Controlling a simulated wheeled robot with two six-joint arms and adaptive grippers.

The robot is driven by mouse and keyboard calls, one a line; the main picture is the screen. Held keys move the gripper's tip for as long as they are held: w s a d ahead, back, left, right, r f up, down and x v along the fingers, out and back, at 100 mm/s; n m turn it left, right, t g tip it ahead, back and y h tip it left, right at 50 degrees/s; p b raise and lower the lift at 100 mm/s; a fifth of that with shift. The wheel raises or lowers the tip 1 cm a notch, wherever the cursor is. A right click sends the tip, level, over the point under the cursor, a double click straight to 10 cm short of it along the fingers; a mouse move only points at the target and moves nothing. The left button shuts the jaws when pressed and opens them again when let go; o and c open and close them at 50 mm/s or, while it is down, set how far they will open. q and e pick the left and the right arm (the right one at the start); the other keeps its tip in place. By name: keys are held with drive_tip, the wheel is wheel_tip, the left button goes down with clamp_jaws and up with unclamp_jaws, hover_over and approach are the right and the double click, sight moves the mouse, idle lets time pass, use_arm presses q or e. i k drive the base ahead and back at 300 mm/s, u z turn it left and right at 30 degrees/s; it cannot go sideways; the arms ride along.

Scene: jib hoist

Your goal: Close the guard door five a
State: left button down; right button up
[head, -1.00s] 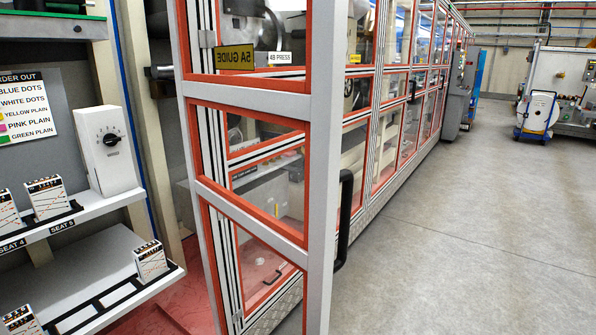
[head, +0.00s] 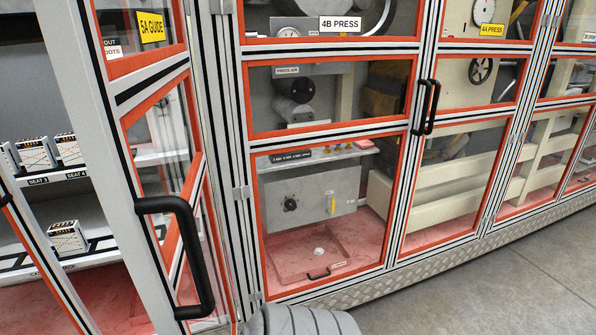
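No gripper shows at the handle, and neither gripper is in view. A rounded grey ribbed shape at the bottom edge may be part of my arm; I cannot tell.
Behind the door are shelves (head: 85,182) with several small striped units (head: 67,149). The 4B press doors (head: 330,95) look shut, with two black handles (head: 431,107). Grey floor (head: 520,275) is clear at the lower right.

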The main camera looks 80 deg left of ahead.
sight(102, 98)
drive_tip(key=z, duration=0.05)
drive_tip(key=i, duration=0.1)
drive_tip(key=u, duration=3.55)
drive_tip(key=i, duration=0.5)
drive_tip(key=k, duration=1.25)
drive_tip(key=u, duration=0.65)
drive_tip(key=i, duration=1.2)
drive_tip(key=z, duration=0.75)
